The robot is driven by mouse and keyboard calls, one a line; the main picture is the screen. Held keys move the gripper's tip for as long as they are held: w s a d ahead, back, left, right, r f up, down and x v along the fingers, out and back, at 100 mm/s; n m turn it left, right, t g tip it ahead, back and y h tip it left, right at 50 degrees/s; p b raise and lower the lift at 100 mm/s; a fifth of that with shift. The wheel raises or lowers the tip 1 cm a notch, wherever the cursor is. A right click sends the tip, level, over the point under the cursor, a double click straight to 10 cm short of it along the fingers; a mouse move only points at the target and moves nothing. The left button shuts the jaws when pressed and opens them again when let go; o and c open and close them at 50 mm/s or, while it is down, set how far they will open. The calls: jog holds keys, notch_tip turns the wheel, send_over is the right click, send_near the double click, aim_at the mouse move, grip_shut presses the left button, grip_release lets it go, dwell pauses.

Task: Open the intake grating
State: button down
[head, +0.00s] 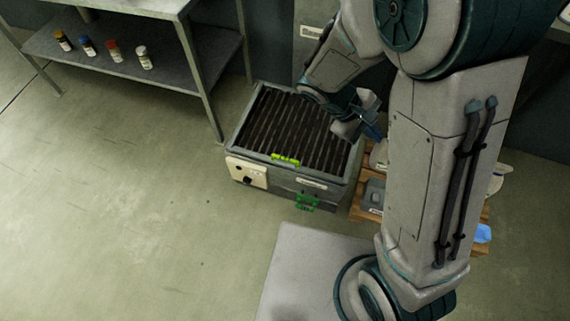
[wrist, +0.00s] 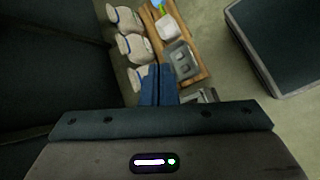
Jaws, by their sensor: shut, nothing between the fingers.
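The intake grating (head: 290,125) is a dark slatted panel lying flat across the top of a grey box-shaped machine (head: 331,196) on the floor. A yellow-green handle (head: 285,160) sits at the grating's front edge. A green latch-like part (head: 305,202) is on the machine's front below it. My gripper (head: 375,132) is at the right side of the machine, apart from the handle; my arm partly hides that area. In the wrist view, the blue fingers of my gripper (wrist: 157,72) are shut together and empty, pointing toward a pallet. The grating is not recognisable in the wrist view.
A wooden pallet (wrist: 196,62) holds pale sacks (wrist: 131,46) and a grey container (wrist: 180,60), right of the machine. A metal shelf (head: 100,60) with several small bottles stands at back left. A cream control panel (head: 240,168) is on the machine's front. Floor to the left is clear.

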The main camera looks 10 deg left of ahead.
jog(key=w+a+f+n+t+b, duration=0.1)
jog(key=a+f+n+t+b, duration=0.3)
jog(key=f, duration=0.4)
jog(key=w+a+f+n+t+h+b, duration=0.1)
jog(key=w+a+f+n+t+b, duration=0.1)
jog(key=a+f+n, duration=0.4)
jog(key=w+a+f+n+t+b, duration=0.1)
jog(key=a+f+n+t+b, duration=0.2)
jog(key=f, duration=0.6)
jog(key=s+a+f+n+t+y+b, duration=0.2)
jog(key=a+f+n+t+y+b, duration=0.25)
jog(key=f, duration=0.45)
jog(key=s+a+f+n+t+y+b, duration=0.1)
jog(key=s+a+f+n+t+y, duration=0.2)
jog(key=a+f+n, duration=0.5)
jog(key=w+d+f+m+g+y+b, duration=0.1)
jog(key=w+f+m+b, duration=0.1)
jog(key=w, duration=0.8)
jog(key=shift+d+f+b, duration=0.25)
jog(key=shift+f+b, duration=0.05)
jog(key=shift+f, duration=0.15)
jog(key=shift+s, duration=0.1)
